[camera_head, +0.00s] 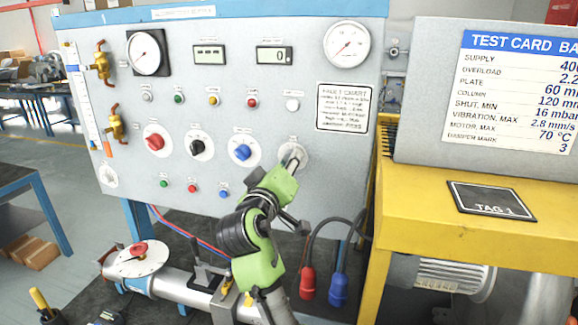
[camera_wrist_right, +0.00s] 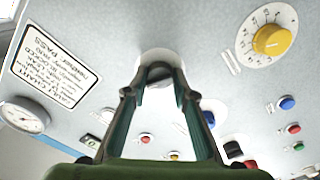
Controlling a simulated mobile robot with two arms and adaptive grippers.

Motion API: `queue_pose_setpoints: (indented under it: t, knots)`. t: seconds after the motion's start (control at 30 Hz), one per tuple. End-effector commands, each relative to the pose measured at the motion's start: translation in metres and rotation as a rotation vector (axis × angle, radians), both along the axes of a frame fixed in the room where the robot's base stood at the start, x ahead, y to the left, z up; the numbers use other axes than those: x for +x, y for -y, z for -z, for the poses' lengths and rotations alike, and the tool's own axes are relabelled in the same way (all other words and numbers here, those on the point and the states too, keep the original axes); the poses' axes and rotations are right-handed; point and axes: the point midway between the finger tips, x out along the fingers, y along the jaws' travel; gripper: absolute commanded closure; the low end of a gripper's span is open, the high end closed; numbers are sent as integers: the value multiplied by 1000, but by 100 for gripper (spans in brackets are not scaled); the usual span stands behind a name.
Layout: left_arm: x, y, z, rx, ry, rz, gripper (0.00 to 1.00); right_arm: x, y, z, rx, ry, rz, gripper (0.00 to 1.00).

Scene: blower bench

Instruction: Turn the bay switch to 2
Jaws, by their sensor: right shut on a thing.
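My right gripper (camera_head: 291,158) reaches up to the grey panel and is shut on a grey knob on a round white plate (camera_head: 301,151). In the right wrist view the gripper's fingers (camera_wrist_right: 160,85) close around the knob (camera_wrist_right: 158,73), which is mostly hidden; its setting cannot be read. A yellow knob (camera_wrist_right: 272,40) on a numbered white dial shows at the upper right of that view, apart from the gripper. In the head view my arm seems to hide it. I cannot read a label that names the bay switch. My left gripper is not in view.
Red (camera_head: 154,141), black (camera_head: 196,147) and blue (camera_head: 242,152) knobs line the panel (camera_head: 110,75) left of the gripper. Gauges and displays are above. A yellow stand (camera_head: 450,235) with a test card is at right. Cables and a pipe (camera_head: 180,290) lie below.

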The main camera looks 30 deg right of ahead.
Motion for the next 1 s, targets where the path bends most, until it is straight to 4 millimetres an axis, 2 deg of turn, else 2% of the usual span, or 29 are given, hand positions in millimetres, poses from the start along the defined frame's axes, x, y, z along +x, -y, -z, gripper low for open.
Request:
queue_pose_setpoints:
  t: [0.27, 0.3, 0.33, 0.73, 0.87, 1.0]
  knots:
    - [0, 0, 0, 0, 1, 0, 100, 0, -1, 3, 6, -4, -2, 96]
    - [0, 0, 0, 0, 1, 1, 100, 0, -1, 3, 5, -3, -2, 65]
    - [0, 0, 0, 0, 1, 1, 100, 0, -1, 2, 5, -3, -1, 58]
    - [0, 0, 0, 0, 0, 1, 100, 0, 0, -4, 2, 1, -1, 58]
    - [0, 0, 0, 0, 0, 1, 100, 0, 0, -22, 3, 5, 0, 58]
    - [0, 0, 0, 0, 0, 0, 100, 0, -1, -51, 3, 8, -1, 58]
